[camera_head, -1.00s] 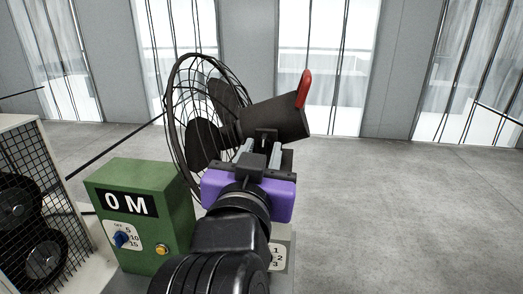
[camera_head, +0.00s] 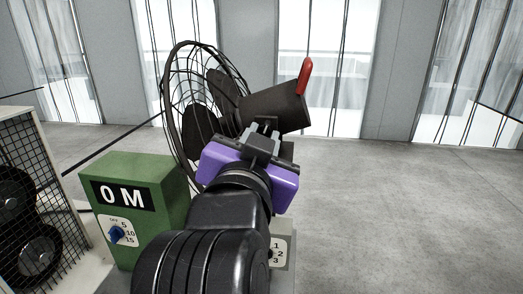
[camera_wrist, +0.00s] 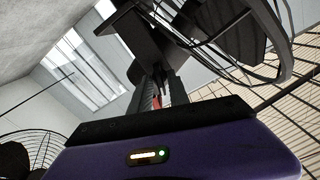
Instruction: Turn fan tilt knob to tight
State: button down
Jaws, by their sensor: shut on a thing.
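A black desk fan stands ahead of me, with a wire cage (camera_head: 172,110) on the left and a dark motor housing (camera_head: 272,106) on the right. In the wrist view the dark housing (camera_wrist: 128,38) and the curved cage wires (camera_wrist: 284,62) are at the top. My gripper (camera_head: 266,125), with a purple body, reaches in just under the housing and is tilted. In the wrist view my gripper (camera_wrist: 157,80) has its fingers close together, with a small red patch showing between them. It is shut on the tilt knob, which is mostly hidden by the fingers.
A red handle (camera_head: 304,76) sticks up from the housing's rear. A green box (camera_head: 135,207) with a blue dial (camera_head: 117,233) stands close left of my arm. A grey panel numbered 1, 2, 3 (camera_head: 279,252) is partly behind my arm. Caged equipment (camera_head: 36,195) is at far left; the floor right is clear.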

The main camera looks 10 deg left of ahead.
jog(key=shift+f+m+b, duration=0.15)
jog(key=shift+m+b, duration=3.3)
jog(key=shift+m, duration=0.5)
jog(key=shift+f+m+b, duration=0.15)
jog(key=shift+m+b, duration=3.25)
jog(key=shift+m, duration=0.55)
jog(key=c, duration=1.5)
grip_release()
jog(key=shift+r, duration=0.1)
jog(key=shift+s, duration=0.1)
